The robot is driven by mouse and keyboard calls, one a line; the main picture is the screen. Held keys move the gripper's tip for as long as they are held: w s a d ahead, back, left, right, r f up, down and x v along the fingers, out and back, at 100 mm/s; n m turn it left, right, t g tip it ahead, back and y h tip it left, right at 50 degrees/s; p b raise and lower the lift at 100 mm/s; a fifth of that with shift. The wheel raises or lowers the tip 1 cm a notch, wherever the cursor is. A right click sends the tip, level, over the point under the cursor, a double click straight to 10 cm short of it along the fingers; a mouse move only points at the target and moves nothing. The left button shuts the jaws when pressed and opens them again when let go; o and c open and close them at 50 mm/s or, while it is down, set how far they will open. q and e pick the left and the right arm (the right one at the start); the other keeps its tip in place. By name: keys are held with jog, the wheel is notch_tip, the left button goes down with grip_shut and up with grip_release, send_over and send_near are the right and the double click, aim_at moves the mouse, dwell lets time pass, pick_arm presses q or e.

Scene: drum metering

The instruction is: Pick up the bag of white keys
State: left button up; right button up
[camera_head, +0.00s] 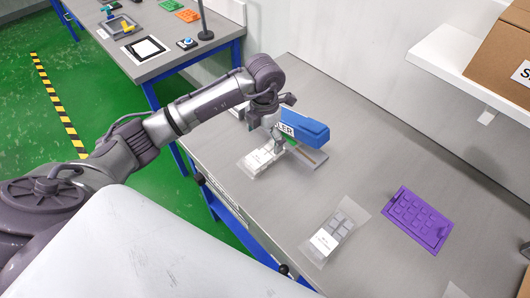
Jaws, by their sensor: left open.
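A clear bag of white keys (257,161) lies flat on the grey bench, near its front left edge. My left gripper (277,146) is open and points down at the right end of this bag; I cannot tell whether the fingers touch it. The gripper hides part of the bag's far side. A second clear bag with grey keys and a white label (325,240) lies further right on the bench. My right gripper is not in view.
A blue sealer (308,128) stands just behind and right of my left gripper. A purple key tray (417,221) lies at the right. A shelf with a cardboard box (505,55) overhangs the upper right. Bench space between the sealer and the tray is clear.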

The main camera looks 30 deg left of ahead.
aim_at(265, 152)
pick_arm(q)
jog(key=f, duration=0.2)
jog(key=shift+w+f, duration=0.35)
jog(key=shift+s+f+p, duration=0.1)
jog(key=shift+f+p, duration=0.25)
jog(key=shift+p, duration=0.2)
notch_tip(265, 152, down, 4)
jog(key=shift+s+r+p, duration=0.15)
jog(key=shift+r+p, duration=0.1)
jog(key=shift+p, duration=0.55)
jog(key=shift+f, duration=0.45)
jog(key=shift+r, duration=0.1)
jog(key=c, duration=1.5)
